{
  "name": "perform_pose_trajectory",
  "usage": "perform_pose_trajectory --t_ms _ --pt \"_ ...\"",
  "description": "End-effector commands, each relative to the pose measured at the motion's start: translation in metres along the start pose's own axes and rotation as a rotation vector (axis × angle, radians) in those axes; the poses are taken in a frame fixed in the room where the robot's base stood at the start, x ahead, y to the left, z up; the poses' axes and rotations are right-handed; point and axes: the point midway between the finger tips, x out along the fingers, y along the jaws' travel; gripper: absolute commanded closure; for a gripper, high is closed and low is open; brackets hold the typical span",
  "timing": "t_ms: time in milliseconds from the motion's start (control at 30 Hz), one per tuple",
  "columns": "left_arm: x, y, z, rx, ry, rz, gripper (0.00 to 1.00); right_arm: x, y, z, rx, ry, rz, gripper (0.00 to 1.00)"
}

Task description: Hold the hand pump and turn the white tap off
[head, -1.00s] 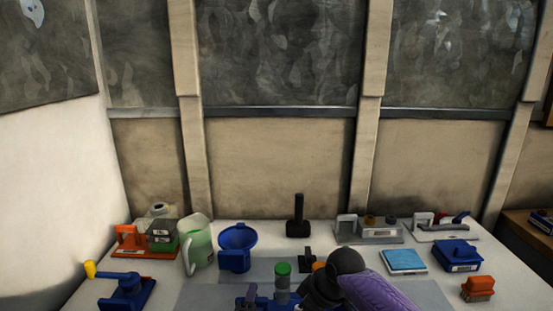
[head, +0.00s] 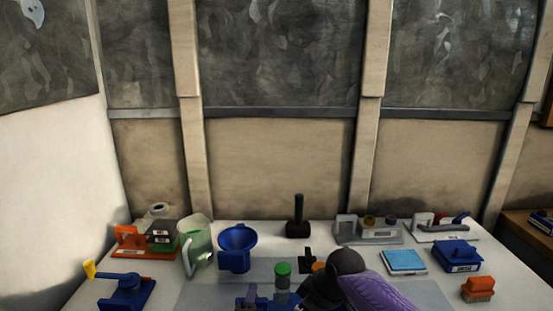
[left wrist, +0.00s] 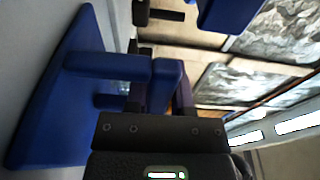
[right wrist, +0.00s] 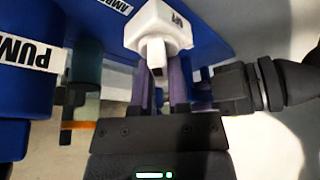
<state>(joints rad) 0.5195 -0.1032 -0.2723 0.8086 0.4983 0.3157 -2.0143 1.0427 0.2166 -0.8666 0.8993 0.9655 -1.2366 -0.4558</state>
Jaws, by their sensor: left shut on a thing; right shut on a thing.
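The blue hand pump (head: 284,302) shows only in part at the bottom edge of the head view. In the left wrist view a blue body with a bar-like handle (left wrist: 110,65) fills the left side, and my left gripper (left wrist: 166,92) is shut on the handle's end. A blue part labelled PUMP (right wrist: 28,55) is at the left there.
A green-capped jar (head: 283,277), a blue funnel-topped holder (head: 236,260) and a green jug (head: 199,250) stand behind the pump. A black upright tool (head: 298,222) is further back. My right arm covers the middle right of the bench.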

Motion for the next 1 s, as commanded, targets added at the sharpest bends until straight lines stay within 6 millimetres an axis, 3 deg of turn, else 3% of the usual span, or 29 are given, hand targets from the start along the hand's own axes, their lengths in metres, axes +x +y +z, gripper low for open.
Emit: perform_pose_trajectory --t_ms 467,700,933,1000 --pt "0.0001 -0.0005 0.0 0.0 0.0 -0.001 1.0 0.0001 0.001 0.0004 0.003 0.0 0.004 1.0" --pt "0.0001 -0.0005 0.0 0.0 0.0 -0.002 1.0 0.0005 -0.0005 0.0004 0.265 0.0 0.112 1.0" --pt "0.0001 -0.0006 0.0001 0.0 0.0 -0.002 1.0 0.0004 -0.0003 0.0005 0.287 0.0 0.12 1.0" --pt "0.0002 -0.0006 0.0001 0.0 0.0 -0.002 1.0 0.0011 -0.0016 0.0002 0.361 0.0 0.15 1.0"
